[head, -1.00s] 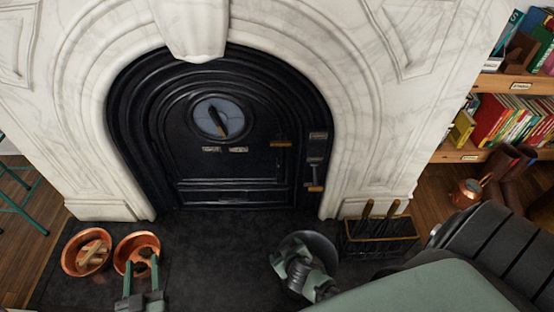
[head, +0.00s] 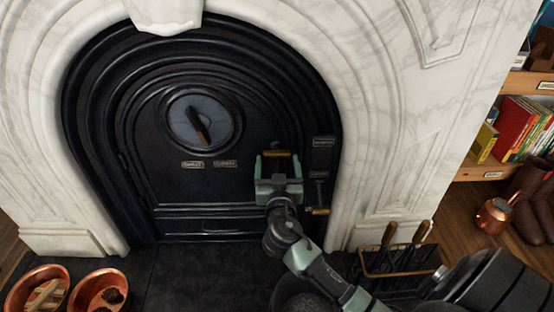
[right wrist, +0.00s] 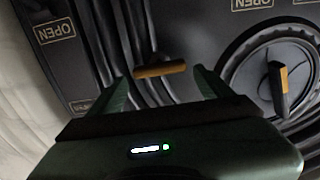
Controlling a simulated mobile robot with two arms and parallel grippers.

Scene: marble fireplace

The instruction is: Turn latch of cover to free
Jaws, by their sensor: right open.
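The black arched cover (head: 205,185) fills the marble fireplace. Its latch is a short bar with a wooden grip (head: 277,153) on the right side of the cover, lying roughly level. My right gripper (head: 278,164) is open in front of the latch, one finger on each side of it. In the right wrist view the wooden grip (right wrist: 160,69) shows between the two fingers, with gaps on both sides. I cannot tell how deep the fingers reach. My left gripper is not in view.
Left of the latch is a round dial (head: 203,121) with a wood-tipped pointer. A wooden-handled lever (head: 320,211) sits close to the right of my gripper. Below stand two copper bowls (head: 37,290) (head: 101,293) and a tool rack (head: 374,273). A copper kettle (head: 495,215) is far right.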

